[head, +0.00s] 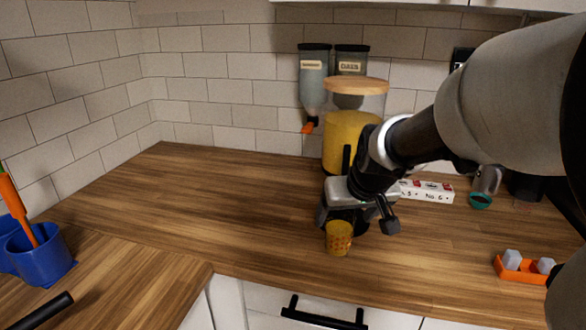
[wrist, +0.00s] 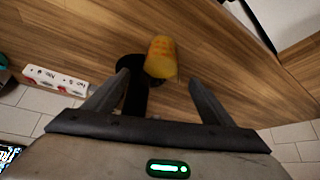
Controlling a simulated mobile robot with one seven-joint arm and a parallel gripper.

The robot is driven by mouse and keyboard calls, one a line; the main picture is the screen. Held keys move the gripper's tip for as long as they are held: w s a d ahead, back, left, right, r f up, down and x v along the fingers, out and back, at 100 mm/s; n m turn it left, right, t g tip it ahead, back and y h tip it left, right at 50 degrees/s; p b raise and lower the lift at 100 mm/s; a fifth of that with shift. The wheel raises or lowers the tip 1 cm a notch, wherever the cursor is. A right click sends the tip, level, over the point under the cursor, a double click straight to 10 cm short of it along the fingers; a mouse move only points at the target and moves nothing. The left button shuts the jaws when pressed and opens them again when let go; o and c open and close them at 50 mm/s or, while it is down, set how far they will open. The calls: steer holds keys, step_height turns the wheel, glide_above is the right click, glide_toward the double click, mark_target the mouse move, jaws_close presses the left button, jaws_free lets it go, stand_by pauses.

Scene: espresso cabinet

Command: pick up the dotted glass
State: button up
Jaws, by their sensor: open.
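The dotted glass (head: 339,240) is a small amber tumbler with a dotted pattern, upright on the wooden counter near its front edge. In the wrist view the glass (wrist: 161,58) shows just beyond the fingertips, roughly midway between them. My gripper (head: 357,219) is open and empty, above and just behind the glass in the head view. Its two fingers (wrist: 158,80) are spread wide in the wrist view. A black object (wrist: 131,83) sits right beside the glass, partly hidden behind my gripper in the head view.
A yellow-filled jar with a wooden lid (head: 352,130) stands behind my gripper. A white power strip (head: 427,191) lies to the right. An orange tray (head: 520,268) is at the right front. A blue container (head: 45,255) stands at far left. The counter's left middle is clear.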

mark_target(340, 221)
steer(key=shift+b+x, duration=0.65)
steer(key=shift+x, duration=2.05)
steer(key=shift+w+r, duration=0.1)
steer(key=c, duration=1.2)
steer(key=shift+c, duration=1)
steer(key=shift+r, duration=0.15)
